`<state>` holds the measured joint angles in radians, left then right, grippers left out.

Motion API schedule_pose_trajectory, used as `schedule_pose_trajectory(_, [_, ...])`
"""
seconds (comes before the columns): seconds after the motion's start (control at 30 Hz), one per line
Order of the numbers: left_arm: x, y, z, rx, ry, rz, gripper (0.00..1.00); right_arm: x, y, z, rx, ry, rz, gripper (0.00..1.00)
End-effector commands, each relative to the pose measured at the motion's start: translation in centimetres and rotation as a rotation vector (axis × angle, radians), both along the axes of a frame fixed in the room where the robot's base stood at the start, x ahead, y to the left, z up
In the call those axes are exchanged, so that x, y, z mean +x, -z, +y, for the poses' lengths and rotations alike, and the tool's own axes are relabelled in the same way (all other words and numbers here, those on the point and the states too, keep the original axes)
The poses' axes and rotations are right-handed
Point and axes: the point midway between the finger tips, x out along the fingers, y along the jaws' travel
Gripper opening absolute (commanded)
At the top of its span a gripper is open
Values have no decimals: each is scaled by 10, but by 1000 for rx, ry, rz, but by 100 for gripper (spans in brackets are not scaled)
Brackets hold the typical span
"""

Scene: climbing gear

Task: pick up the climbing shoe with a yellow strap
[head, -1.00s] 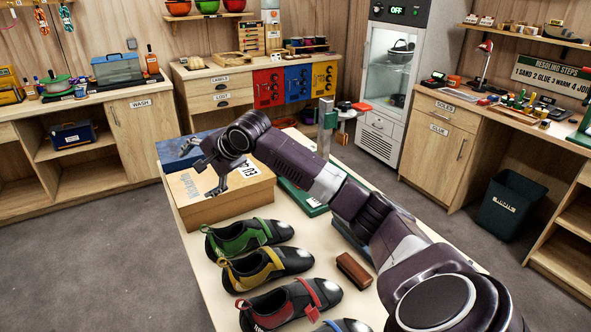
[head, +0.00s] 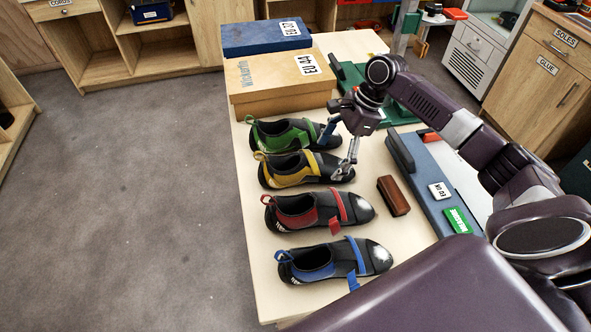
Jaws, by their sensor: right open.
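The climbing shoe with a yellow strap (head: 285,173) is black with yellow sides and a yellow heel loop. It lies on the table, second from the back in a column of shoes, toe to the right. My right gripper (head: 337,153) is open and empty at the toe end of this shoe. One finger overlaps the toe in the picture; I cannot tell whether it touches. The other finger is near the toe of the green shoe. My left gripper is not in view.
The green shoe (head: 283,134) lies behind, the red shoe (head: 300,211) and blue shoe (head: 325,261) in front. A brown brush (head: 393,195) lies to the right. A cardboard shoebox (head: 275,107) stands at the back. The table's left edge is close to the heels.

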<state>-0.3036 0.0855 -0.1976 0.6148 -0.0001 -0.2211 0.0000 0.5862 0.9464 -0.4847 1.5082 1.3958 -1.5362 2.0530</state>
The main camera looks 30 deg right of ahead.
Motion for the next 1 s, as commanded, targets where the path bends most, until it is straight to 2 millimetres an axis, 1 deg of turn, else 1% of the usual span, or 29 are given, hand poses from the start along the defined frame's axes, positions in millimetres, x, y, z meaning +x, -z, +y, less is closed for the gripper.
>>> schedule_pose_trajectory(0.03, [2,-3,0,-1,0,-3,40,-2,8,3,0,-1,4,82])
schedule_pose_trajectory(0.1, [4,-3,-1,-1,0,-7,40,0,17,7,0,0,1,82])
schedule_pose_trajectory(0.2, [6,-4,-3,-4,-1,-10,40,1,26,10,-1,-1,1,82])
schedule_pose_trajectory(0.47, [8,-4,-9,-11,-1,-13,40,1,28,10,-1,-1,-1,82])
schedule_pose_trajectory(0.93, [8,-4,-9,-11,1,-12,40,2,28,10,-2,-1,-2,32])
schedule_pose_trajectory(1.0, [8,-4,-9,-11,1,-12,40,2,27,11,-1,-1,-3,30])
